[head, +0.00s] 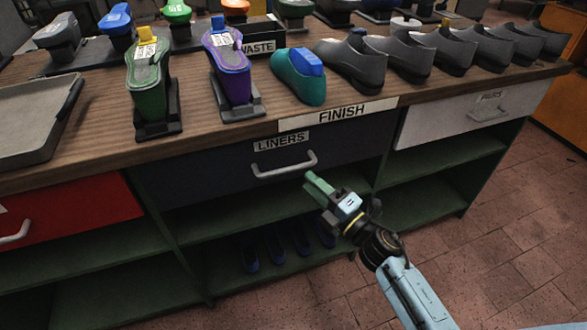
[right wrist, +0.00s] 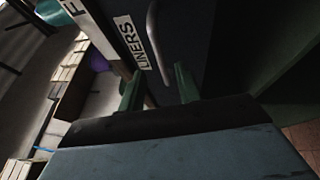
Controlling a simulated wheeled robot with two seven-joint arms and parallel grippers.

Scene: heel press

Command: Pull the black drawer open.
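The black drawer (head: 225,172) sits under the wooden bench top in the middle and carries a LINERS label (head: 281,141). It looks closed. Its grey bar handle (head: 284,166) runs across the front below the label. My right gripper (head: 316,182) is just in front of the drawer, close to the right end of the handle. In the right wrist view the green fingers (right wrist: 160,85) stand apart, and the handle (right wrist: 155,45) shows between and beyond their tips. I cannot tell whether they touch it. My left gripper is not in view.
A red drawer (head: 75,220) is at the left and a grey drawer (head: 450,119) at the right. Shoe forms and several grey shoes (head: 354,62) stand on the bench top (head: 190,135). Open green shelves (head: 200,222) lie below the drawer. Tiled floor (head: 510,250) is clear at the right.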

